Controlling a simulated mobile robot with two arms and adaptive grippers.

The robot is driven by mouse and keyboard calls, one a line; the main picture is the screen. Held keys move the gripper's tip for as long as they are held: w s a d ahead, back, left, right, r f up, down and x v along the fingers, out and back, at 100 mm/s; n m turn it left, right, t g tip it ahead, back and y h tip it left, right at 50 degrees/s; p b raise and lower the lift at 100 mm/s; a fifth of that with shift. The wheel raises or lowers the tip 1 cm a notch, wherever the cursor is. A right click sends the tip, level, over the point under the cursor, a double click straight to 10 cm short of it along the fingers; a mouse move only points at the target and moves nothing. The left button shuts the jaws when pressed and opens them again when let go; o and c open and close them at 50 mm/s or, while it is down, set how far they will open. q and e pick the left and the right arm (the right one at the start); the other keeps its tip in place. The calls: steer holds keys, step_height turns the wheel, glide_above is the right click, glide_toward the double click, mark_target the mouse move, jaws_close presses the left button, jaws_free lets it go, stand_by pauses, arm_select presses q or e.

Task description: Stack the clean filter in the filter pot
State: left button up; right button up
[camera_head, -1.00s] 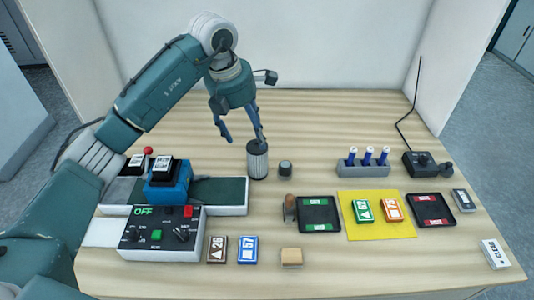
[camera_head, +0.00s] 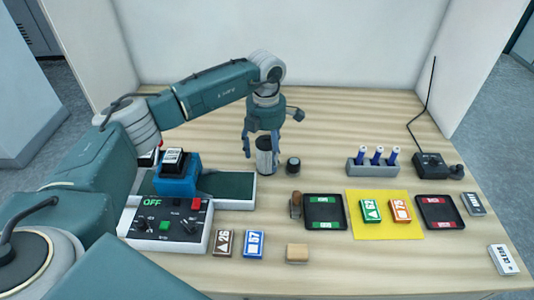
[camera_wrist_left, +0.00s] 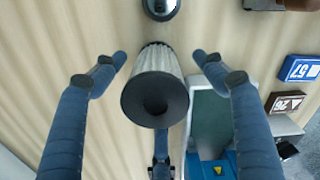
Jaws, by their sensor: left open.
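A pale pleated cylinder with a black end (camera_head: 265,160), which looks like the filter, stands upright on the table near the middle. It also shows in the left wrist view (camera_wrist_left: 157,95), its dark round end facing the camera. My left gripper (camera_head: 262,146) is open above and around it, pointing down. In the left wrist view the fingers (camera_wrist_left: 159,58) are on either side of the cylinder with gaps. A small dark round piece (camera_head: 293,165) stands just to its right; I cannot tell whether it is the filter pot. My right gripper is out of view.
A control box (camera_head: 168,223) and a dark belt (camera_head: 228,185) lie left of the cylinder. A rack of blue-capped tubes (camera_head: 372,166), two black trays (camera_head: 325,212) and a yellow mat (camera_head: 384,232) lie to the right. The table behind is clear.

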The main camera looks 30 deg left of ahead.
mark_target(267, 161)
arm_select(q)
steer(key=f, duration=0.1)
steer(key=f+p, duration=0.1)
steer(key=f, duration=0.1)
steer(key=shift+w+f+p, duration=0.2)
steer(key=shift+f+p, duration=0.1)
steer(key=shift+a+f, duration=0.1)
steer(key=shift+f, duration=0.3)
steer(key=shift+c, duration=0.5)
steer(key=c, duration=1.3)
steer(key=shift+o, duration=0.2)
steer(key=shift+r, duration=0.15)
